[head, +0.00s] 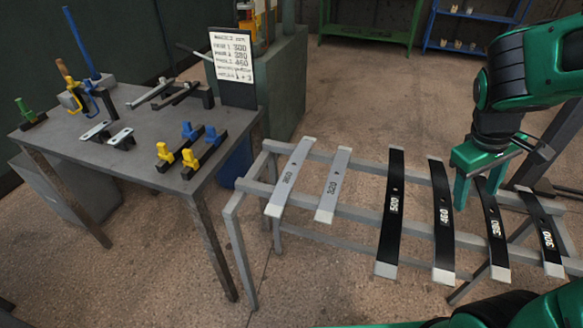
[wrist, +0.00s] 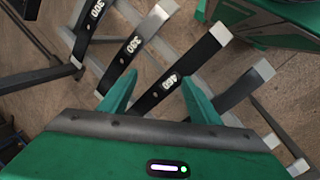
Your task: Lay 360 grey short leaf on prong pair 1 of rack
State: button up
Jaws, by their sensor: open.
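The grey short leaf marked 360 (head: 290,177) lies at the left end of a grey metal stand (head: 236,205). A second grey leaf (head: 333,185), its number hard to read, lies to its right. My gripper (head: 484,180) is open and empty, over the right part of the stand, far from the 360 leaf. In the wrist view my gripper's fingers (wrist: 160,95) spread above the black leaf marked 460 (wrist: 170,80). I cannot tell which fixture is the rack's prong pair 1; yellow posts (head: 176,157) and blue posts (head: 200,133) stand on the left table.
Black leaves marked 500 (head: 391,215), 460 (head: 442,220), 380 (head: 493,230) and 300 (head: 543,235) fill the stand's right side. The table (head: 75,150) also bears clamps, a blue rod and a number card (head: 233,57). Floor between table and stand is narrow.

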jog(key=w+a+f+n+t+h, duration=0.2)
jog(key=w+a+n, duration=0.6)
jog(key=w, duration=0.2)
jog(key=n+t+y, duration=0.1)
jog(key=n+t, duration=0.8)
jog(key=n, duration=1.2)
send_near(293, 165)
jog(key=shift+s+d+f, duration=0.1)
jog(key=shift+d, duration=0.55)
jog(key=shift+w+a+f, duration=0.1)
jog(key=shift+w+f, duration=0.1)
jog(key=x, duration=0.4)
jog(key=shift+w+f, duration=0.15)
jog(key=shift+w, duration=0.25)
jog(key=shift+a+x, duration=0.1)
jog(key=shift+x, duration=1.2)
jog(key=shift+a+x, duration=0.15)
jog(key=shift+x, duration=1.2)
jog(key=shift+w, duration=0.15)
jog(key=shift+c, duration=0.3)
